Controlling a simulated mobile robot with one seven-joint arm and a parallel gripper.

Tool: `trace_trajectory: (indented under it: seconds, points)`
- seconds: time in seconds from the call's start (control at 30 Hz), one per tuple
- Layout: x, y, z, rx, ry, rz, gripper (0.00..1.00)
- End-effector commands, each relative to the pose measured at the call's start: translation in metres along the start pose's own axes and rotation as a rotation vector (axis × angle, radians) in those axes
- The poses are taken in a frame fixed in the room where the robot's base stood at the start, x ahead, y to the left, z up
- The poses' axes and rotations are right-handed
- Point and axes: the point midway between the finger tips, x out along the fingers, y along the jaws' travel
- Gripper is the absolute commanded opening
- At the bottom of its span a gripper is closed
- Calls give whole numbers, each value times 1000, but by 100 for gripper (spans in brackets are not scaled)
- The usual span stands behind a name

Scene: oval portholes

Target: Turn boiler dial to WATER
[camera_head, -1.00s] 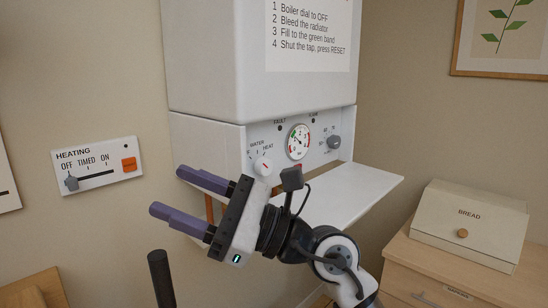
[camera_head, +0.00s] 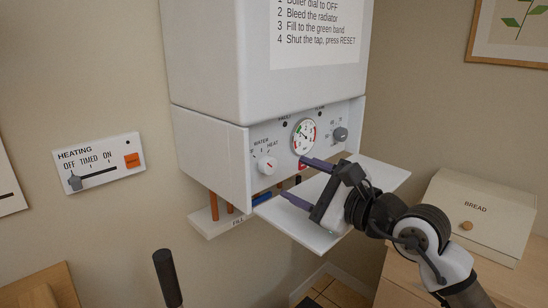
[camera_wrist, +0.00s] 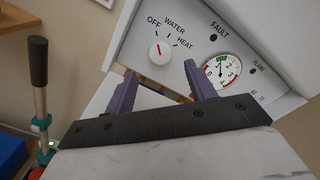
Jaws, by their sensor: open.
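The boiler dial (camera_head: 267,166) is a round white knob with a red mark on the boiler's lower panel, below the OFF, WATER and HEAT labels. In the wrist view the dial (camera_wrist: 161,54) has its red mark pointing up, towards OFF. My gripper (camera_head: 294,178) is open, with purple fingers, to the right of and below the dial and apart from it. In the wrist view the fingertips (camera_wrist: 160,69) frame the space just below the dial, with nothing between them.
A pressure gauge (camera_head: 304,136) and a grey knob (camera_head: 340,134) are right of the dial. A white shelf (camera_head: 382,178) juts out under the boiler. Pipes and a FILL ledge (camera_head: 212,226) are below. A heating slider panel (camera_head: 100,163) and a black-handled post (camera_head: 166,275) are left.

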Motion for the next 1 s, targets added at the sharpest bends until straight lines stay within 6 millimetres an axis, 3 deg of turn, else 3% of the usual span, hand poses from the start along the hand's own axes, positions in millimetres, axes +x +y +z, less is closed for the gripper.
trace_trajectory:
  seconds: [0.1, 0.33, 0.5, 0.8, 1.0]
  points:
    - [27, -3, 5, 0, -1, 4, 55]
    - [63, -2, 3, 2, -1, 2, 55]
    - [75, -1, 1, 1, -1, 0, 55]
    - [76, 0, 0, 1, -1, 0, 55]
    - [76, 0, 0, 1, -1, -1, 29]
